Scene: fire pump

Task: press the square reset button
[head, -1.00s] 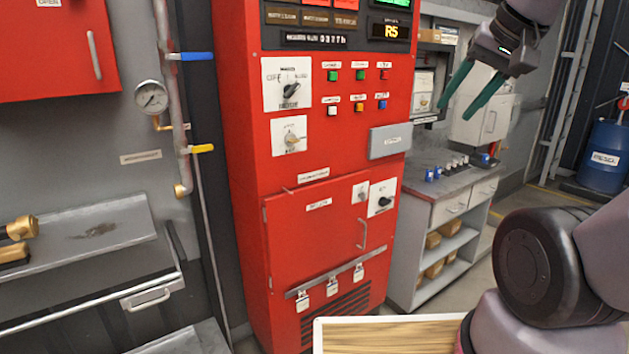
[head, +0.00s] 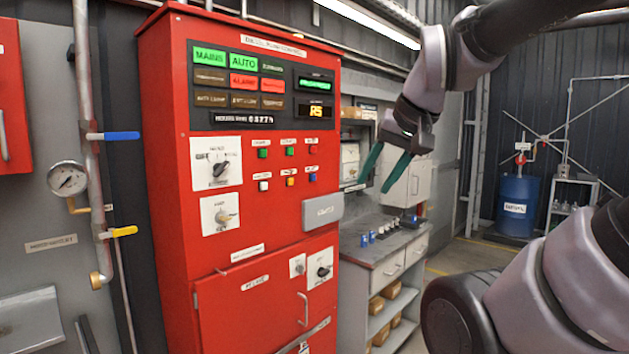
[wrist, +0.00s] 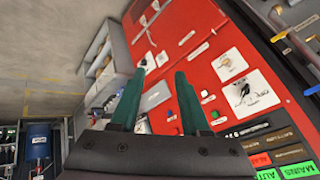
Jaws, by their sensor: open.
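The red control cabinet (head: 160,130) stands left of centre in the head view. Its front has two rows of small square buttons. The top row has two green buttons (head: 263,153) and a red button (head: 312,149). The lower row has a white button (head: 263,186), an orange button (head: 290,181) and a blue button (head: 312,178). Their labels are too small to read, so I cannot tell which is reset. My gripper (head: 373,184) is open and empty, to the right of the buttons, apart from the cabinet. In the wrist view its green fingers (wrist: 160,75) partly hide the panel.
Rotary switches (head: 219,170) sit left of the buttons. A grey box (head: 322,210) juts out below them. A grey workbench (head: 385,250) with small blue items stands right of the cabinet. A blue drum (head: 517,207) is far right. Open floor lies between.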

